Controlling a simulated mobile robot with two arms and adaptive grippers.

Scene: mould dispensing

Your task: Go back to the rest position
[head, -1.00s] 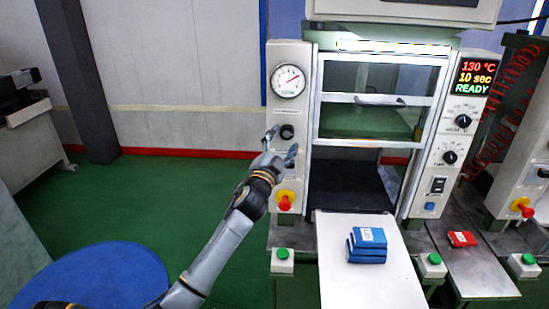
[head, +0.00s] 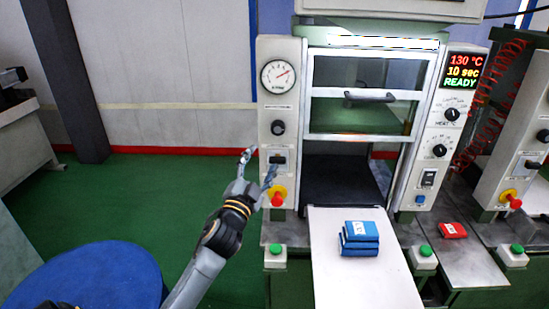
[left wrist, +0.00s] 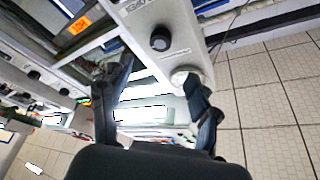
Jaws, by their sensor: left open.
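My left gripper (head: 258,168) is open and empty in the head view, in front of the lower left panel of the press (head: 279,120). Its two fingers point up, near a small switch (head: 277,159) and above the red and yellow emergency knob (head: 277,197). In the left wrist view the two dark fingers (left wrist: 160,110) are spread apart with nothing between them; a black knob (left wrist: 160,39) on a pale panel lies beyond. My right gripper is in neither view.
Blue packs (head: 359,238) sit stacked on a white board (head: 361,281) before the press. A red pack (head: 452,230) lies on the bench to the right. The press's glazed door (head: 366,97) has dark space below. A blue round surface (head: 88,280) stands lower left; green floor is open.

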